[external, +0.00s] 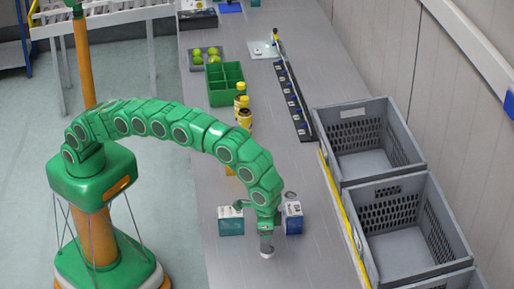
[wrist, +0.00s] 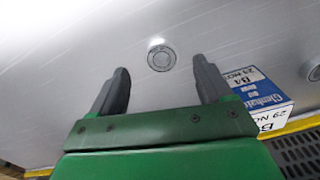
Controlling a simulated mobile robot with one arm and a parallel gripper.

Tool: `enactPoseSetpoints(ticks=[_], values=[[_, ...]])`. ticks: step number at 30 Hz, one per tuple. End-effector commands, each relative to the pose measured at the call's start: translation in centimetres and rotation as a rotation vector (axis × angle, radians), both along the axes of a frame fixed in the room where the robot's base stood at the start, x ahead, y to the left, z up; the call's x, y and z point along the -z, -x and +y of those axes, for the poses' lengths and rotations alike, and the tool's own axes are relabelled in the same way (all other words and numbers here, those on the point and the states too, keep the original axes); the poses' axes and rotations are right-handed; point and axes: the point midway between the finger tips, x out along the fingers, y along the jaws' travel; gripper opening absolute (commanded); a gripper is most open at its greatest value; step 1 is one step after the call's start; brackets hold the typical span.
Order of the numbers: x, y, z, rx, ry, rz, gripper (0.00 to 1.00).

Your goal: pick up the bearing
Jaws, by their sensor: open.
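A small round metal ring, which looks like the bearing (wrist: 161,58), lies flat on the grey table in the wrist view, just beyond and between my fingertips. My gripper (wrist: 160,78) is open, with its two dark fingers spread apart and nothing between them. In the external view my gripper (external: 266,241) points down at the near part of the table. A small pale round piece (external: 267,254) shows right at its tip there, probably the same bearing, partly hidden by the fingers. The exact height of the fingertips is hard to tell.
A blue and white box (external: 293,218) stands close right of my gripper, and a teal box (external: 230,221) stands left. Another round piece (external: 290,195) lies behind the blue box. Yellow-capped bottles (external: 245,118) and a green divided bin (external: 225,92) are farther back. Grey crates (external: 408,230) line the right.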

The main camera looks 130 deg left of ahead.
Motion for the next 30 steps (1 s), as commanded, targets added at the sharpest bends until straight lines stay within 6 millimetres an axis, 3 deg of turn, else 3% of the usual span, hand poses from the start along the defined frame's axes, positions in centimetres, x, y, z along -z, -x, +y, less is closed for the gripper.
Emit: enactPoseSetpoints(ticks=[12, 20, 30], values=[[4.7, 0.0, 0.2, 0.001, 0.0, 0.004, 0.79], [4.9, -0.1, 0.2, 0.0, 0.0, 0.0, 0.77], [4.8, -0.1, 0.2, 0.0, 0.0, 0.0, 0.25]])
